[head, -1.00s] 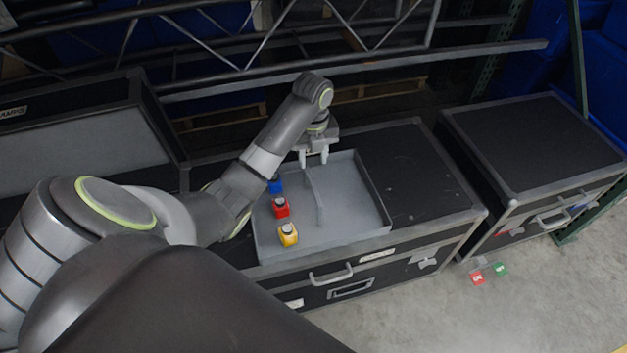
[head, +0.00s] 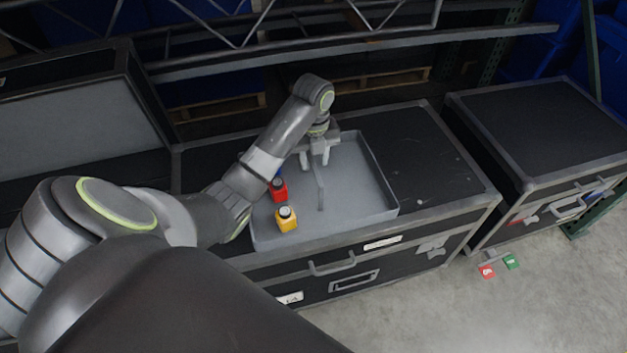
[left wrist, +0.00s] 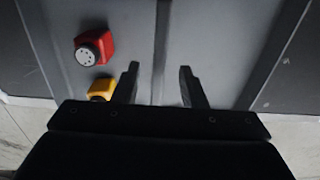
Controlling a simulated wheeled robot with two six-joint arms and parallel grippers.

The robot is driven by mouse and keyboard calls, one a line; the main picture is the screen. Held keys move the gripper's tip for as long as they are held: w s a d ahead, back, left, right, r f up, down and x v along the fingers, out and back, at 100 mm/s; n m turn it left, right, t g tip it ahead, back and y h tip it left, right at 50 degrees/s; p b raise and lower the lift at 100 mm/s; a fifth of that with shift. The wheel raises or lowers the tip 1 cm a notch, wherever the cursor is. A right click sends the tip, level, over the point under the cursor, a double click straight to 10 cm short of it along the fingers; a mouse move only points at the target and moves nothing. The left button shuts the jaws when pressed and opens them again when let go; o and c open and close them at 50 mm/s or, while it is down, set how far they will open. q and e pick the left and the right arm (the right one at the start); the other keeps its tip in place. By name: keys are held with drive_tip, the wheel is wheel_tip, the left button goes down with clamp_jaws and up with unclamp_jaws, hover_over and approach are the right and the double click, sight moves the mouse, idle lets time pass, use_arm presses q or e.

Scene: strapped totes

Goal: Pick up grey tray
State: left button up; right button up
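The grey tray (head: 350,222) lies on top of a black case, with a low divider (head: 320,188) running across its inside. It holds a red bottle (head: 279,190), a yellow bottle (head: 287,218) and a blue bottle (head: 277,174) that is mostly hidden by my arm. My left gripper (head: 316,160) points down over the tray's far part, its fingers apart. In the left wrist view the fingers (left wrist: 157,85) stand open on either side of the divider (left wrist: 161,50); whether they touch it I cannot tell. The red bottle (left wrist: 94,47) and yellow bottle (left wrist: 102,89) show at left. My right gripper is not in view.
The black case (head: 425,160) has bare room right of the tray. Another black case (head: 540,130) stands to the right across a gap. A metal truss (head: 330,45) runs behind. Red and green tags (head: 498,266) lie on the floor.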

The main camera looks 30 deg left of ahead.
use_arm(q)
hover_over(313, 189)
wheel_tip(313, 189, down, 5)
drive_tip(key=shift+b, duration=0.4)
clamp_jaws()
drive_tip(key=shift+w+r, duration=0.15)
idle(1.0)
